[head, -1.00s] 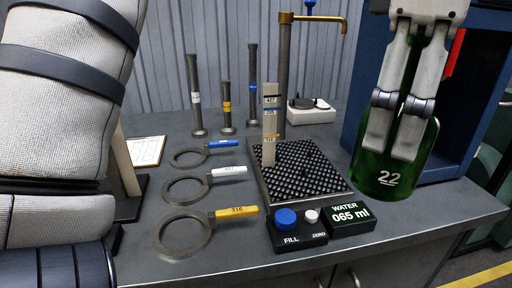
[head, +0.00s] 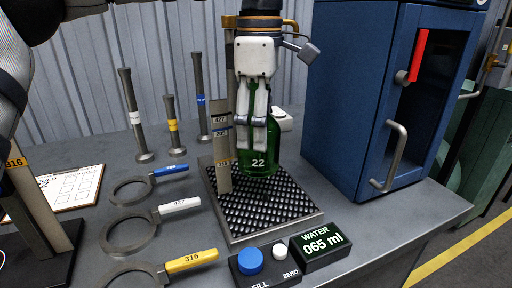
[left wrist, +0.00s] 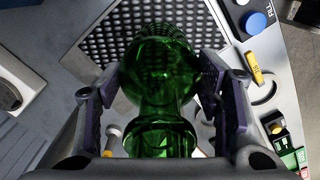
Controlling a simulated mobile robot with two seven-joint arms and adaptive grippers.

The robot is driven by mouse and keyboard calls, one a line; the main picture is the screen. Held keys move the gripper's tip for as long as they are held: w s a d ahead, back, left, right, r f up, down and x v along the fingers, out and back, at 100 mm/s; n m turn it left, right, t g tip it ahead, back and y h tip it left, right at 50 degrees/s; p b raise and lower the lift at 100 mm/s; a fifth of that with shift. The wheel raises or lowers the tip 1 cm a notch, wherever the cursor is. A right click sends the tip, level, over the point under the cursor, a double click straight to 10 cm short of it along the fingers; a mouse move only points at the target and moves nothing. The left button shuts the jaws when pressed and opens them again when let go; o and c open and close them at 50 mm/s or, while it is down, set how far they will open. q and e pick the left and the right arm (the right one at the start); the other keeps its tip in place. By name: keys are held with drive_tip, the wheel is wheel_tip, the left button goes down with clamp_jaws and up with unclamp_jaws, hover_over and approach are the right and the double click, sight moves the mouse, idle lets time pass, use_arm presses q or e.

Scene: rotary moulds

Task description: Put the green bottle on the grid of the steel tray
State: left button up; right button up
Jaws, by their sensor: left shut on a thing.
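The green bottle (head: 274,152), marked 22, is upright over the back part of the steel tray's black grid (head: 262,207). I cannot tell whether its base touches the grid. My left gripper (head: 257,120) points down from above and is shut on the bottle, its fingers hiding part of the glass. In the left wrist view the green bottle (left wrist: 160,82) sits between the two dark finger pads of the left gripper (left wrist: 160,108), with the steel tray's grid (left wrist: 110,35) beyond it. The steel tray (head: 275,231) lies on the bench. My right gripper is not in view.
A marked upright gauge (head: 221,150) stands at the tray's left edge, close to the bottle. A brass tap (head: 292,25) rises behind. The fill control box (head: 262,265) and water display (head: 318,245) stand in front. A blue cabinet (head: 350,100) is at right; ring tools (head: 130,232) lie left.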

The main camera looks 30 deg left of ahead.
sight(257, 83)
use_arm(q)
drive_tip(key=f, duration=0.1)
drive_tip(key=w+a+f, duration=0.1)
drive_tip(key=f, duration=0.3)
drive_tip(key=shift+w+a, duration=0.15)
drive_tip(key=shift+w, duration=0.2)
drive_tip(key=shift+s, duration=0.1)
drive_tip(key=shift+f, duration=0.1)
drive_tip(key=shift+f, duration=0.1)
drive_tip(key=o, duration=1.5)
drive_tip(key=shift+c, duration=0.2)
wheel_tip(257, 83, up, 12)
drive_tip(key=shift+f+b, duration=0.1)
drive_tip(key=shift+b, duration=0.3)
drive_tip(key=shift+r, duration=0.2)
